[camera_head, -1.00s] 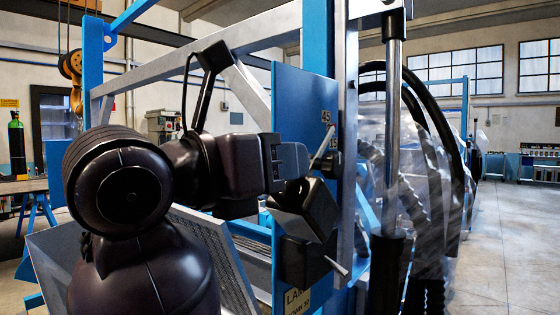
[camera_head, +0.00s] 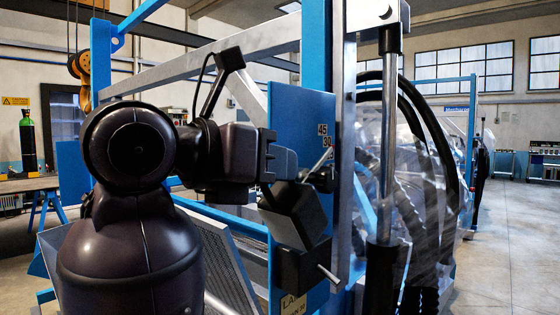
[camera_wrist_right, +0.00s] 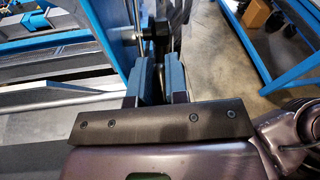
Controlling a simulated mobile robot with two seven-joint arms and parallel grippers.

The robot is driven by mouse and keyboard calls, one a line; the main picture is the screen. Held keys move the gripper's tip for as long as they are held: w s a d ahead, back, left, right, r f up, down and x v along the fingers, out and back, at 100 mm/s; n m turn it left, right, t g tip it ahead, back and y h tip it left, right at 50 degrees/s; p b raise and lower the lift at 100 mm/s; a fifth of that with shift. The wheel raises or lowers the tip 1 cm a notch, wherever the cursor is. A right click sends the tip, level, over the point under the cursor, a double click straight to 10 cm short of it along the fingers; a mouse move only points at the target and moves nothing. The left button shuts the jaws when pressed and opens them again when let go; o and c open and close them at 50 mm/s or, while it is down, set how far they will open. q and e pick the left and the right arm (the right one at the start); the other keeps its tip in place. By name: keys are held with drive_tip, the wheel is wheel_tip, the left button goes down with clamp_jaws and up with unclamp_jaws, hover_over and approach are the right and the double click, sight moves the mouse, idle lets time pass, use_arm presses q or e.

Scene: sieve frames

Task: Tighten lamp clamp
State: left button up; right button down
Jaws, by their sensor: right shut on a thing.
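The lamp (camera_head: 295,213) is a black box, tilted, hanging beside the blue panel (camera_head: 297,118). A thin metal clamp lever (camera_head: 323,158) slants up at its top, next to the angle numbers on the panel. My right gripper (camera_head: 290,160) reaches in from the left, just above the lamp at the lever's near end. In the right wrist view its two fingers (camera_wrist_right: 160,80) are closed around a dark part in front of the blue panel. The exact contact is largely hidden by the fingers. My left gripper is not in view.
A grey upright post (camera_head: 345,150) and a steel cylinder rod (camera_head: 389,130) stand close right of the lamp. Black hoses (camera_head: 425,140) and clear plastic sheeting (camera_head: 405,180) lie beyond. A perforated tray (camera_head: 222,258) is below my arm. Open floor (camera_head: 510,240) is at the right.

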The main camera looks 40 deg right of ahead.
drive_tip(key=c, duration=1.5)
unclamp_jaws()
drive_tip(key=o, duration=0.3)
drive_tip(key=shift+s+r, duration=0.1)
drive_tip(key=shift+s, duration=0.1)
drive_tip(key=shift+w, duration=0.1)
drive_tip(key=a+r, duration=0.2)
drive_tip(key=a, duration=0.8)
drive_tip(key=shift+w+a, duration=0.3)
